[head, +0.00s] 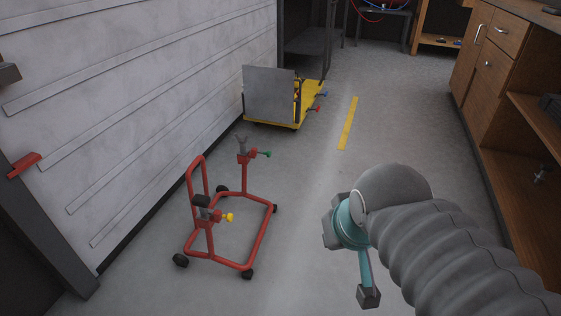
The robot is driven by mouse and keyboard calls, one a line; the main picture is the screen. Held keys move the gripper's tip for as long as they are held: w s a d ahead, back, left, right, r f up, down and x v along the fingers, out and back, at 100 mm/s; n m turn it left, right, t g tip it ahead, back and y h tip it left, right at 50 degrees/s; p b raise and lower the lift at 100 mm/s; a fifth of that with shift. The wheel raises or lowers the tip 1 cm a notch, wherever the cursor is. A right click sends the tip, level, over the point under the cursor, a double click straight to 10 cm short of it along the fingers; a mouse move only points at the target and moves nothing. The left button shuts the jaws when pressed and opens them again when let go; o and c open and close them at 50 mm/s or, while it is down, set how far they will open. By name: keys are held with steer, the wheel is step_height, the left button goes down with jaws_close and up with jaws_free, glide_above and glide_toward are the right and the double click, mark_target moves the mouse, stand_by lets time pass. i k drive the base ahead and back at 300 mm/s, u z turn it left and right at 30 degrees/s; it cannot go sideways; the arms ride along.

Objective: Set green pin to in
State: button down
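The green pin (264,153) is a small green-ended knob. It sticks out to the right from a red clamp block on the far post of a red wheeled stand (262,238). How deep the pin sits in the block is too small to tell. My arm, with a grey ribbed sleeve and teal joints, fills the lower right, well apart from the stand. The grey and dark parts at its end are near the picture's bottom middle. I cannot make out gripper fingers there, nor anything held.
A yellow pin (229,217) is on the stand's near post. Behind stands a yellow cart (272,122) with a grey panel, a red knob (317,109) and a blue knob (323,93). A pale wall is at left, wooden cabinets (495,50) at right.

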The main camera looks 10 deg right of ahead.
mark_target(268, 153)
steer(key=z, duration=0.3)
steer(key=i, duration=1.2)
steer(key=u, duration=0.05)
